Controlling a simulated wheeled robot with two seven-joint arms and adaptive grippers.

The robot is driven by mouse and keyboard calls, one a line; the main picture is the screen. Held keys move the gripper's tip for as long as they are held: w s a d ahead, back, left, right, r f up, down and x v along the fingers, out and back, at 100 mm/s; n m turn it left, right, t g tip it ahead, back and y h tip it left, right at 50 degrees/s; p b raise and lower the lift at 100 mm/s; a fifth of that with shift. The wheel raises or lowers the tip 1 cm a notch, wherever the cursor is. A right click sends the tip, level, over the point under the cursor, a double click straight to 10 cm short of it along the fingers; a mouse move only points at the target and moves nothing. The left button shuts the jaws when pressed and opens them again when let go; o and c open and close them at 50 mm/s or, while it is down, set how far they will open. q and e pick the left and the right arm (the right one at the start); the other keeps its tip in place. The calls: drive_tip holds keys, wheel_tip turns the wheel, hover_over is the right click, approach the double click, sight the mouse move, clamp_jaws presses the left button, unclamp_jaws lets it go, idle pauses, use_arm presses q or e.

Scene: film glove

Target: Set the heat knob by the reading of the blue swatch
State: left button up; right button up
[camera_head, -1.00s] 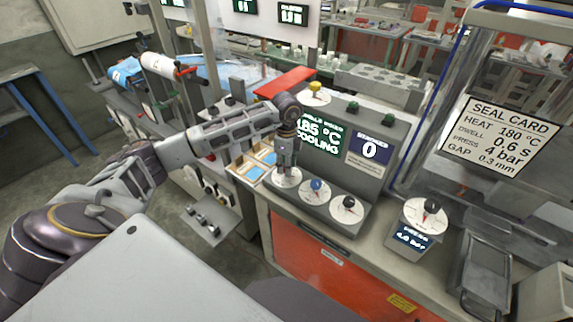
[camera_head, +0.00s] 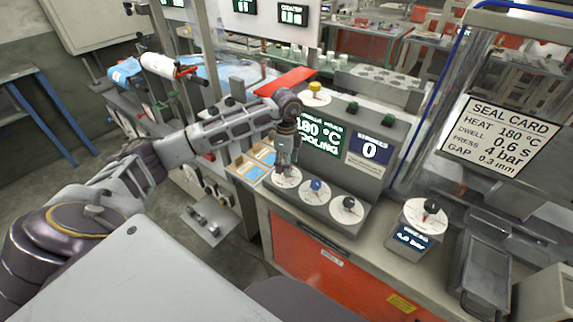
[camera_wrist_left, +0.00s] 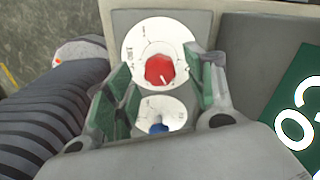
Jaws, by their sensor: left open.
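My left gripper (camera_head: 287,168) is open at the leftmost white dial (camera_head: 291,183) on the sloped panel. In the left wrist view its fingers (camera_wrist_left: 161,78) stand on either side of the red knob (camera_wrist_left: 160,70), apart from it. The gripper hides this knob in the head view. The green display (camera_head: 320,137) reads 180 °C, with COOLING partly hidden below. Two blue patches (camera_head: 266,157) lie in a wooden frame left of the panel; no reading on them is legible. The seal card (camera_head: 501,136) says HEAT 180 °C. My right gripper is out of view.
A blue knob (camera_head: 316,185) and a black knob (camera_head: 349,203) sit to the right on the same panel. A separate box (camera_head: 412,238) with a dial reads 4.0 bar. A metal tray (camera_head: 487,268) is at right.

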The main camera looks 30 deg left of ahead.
use_arm(q)
wheel_tip(320, 180, up, 11)
idle(0.5)
drive_tip(key=shift+f, duration=0.15)
idle(0.4)
